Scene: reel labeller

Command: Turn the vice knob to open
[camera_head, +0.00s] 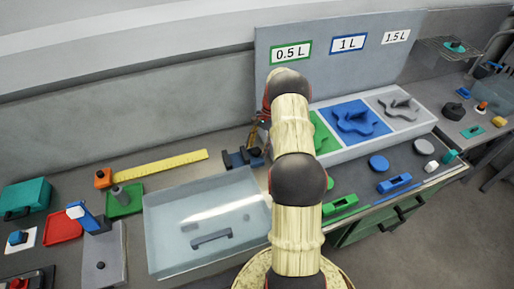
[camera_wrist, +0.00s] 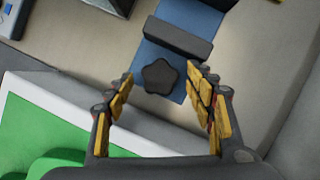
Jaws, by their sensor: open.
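The vice (camera_head: 236,159) is a small blue block with dark jaws, on the bench behind the clear tray. In the wrist view its blue base (camera_wrist: 184,90) and a dark jaw bar (camera_wrist: 178,40) show. The vice knob (camera_wrist: 160,76) is black and star-shaped, in front of the jaw bar. My gripper (camera_wrist: 159,82) is open, its yellow-padded fingers on either side of the knob in the picture. I see no contact, and I cannot tell the height between fingertips and knob. In the head view my arm hides most of the gripper.
A green panel (camera_wrist: 40,130) with a pale raised edge lies close to my left finger. In the head view, the clear tray (camera_head: 165,262) stands in front of the vice and a yellow ruler (camera_head: 160,166) lies left. The coloured bins (camera_head: 340,152) stand right.

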